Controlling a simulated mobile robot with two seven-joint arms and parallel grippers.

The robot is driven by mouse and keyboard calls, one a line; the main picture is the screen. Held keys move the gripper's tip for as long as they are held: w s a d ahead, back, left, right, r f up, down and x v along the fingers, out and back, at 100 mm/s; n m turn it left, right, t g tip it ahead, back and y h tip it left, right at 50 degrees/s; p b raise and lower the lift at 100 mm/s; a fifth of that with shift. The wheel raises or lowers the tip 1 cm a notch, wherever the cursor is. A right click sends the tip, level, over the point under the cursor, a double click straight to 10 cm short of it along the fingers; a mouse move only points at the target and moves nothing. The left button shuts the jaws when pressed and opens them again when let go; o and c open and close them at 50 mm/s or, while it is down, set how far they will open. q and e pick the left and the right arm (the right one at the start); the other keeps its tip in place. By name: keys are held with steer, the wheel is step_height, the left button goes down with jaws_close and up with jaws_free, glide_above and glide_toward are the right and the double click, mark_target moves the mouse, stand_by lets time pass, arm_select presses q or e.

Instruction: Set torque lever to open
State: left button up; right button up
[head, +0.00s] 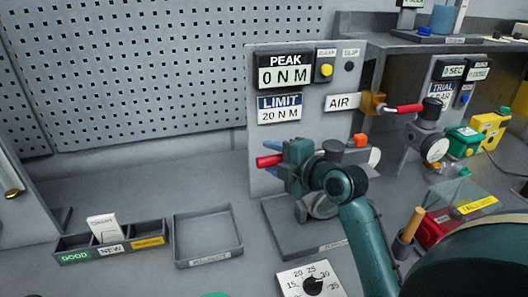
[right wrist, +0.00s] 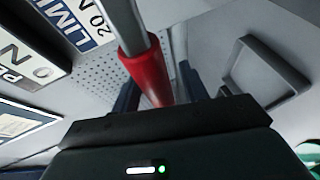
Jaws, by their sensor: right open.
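A lever with a red grip (head: 268,161) sticks out to the left of the grey valve unit, below the LIMIT 20 N M label. My right gripper (head: 273,159) is at this lever with its jaws open, one finger above the red grip and one hidden or nearly so below it. In the right wrist view, the red grip (right wrist: 149,76) on its metal rod lies between the two dark blue fingers (right wrist: 158,92), nearer the left one. I cannot tell whether a finger touches it. My gripper and arm hide much of the valve unit. My left gripper is out of view.
The gauge panel with PEAK 0 N M (head: 285,76) stands just behind. An AIR valve with a red handle (head: 409,109) and a round pressure gauge (head: 434,149) are to the right. An empty tray (head: 208,258) and a sorting bin (head: 75,257) lie left. A dial card (head: 312,283) is in front.

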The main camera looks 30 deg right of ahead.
stand_by(0.3)
jaws_close()
stand_by(0.3)
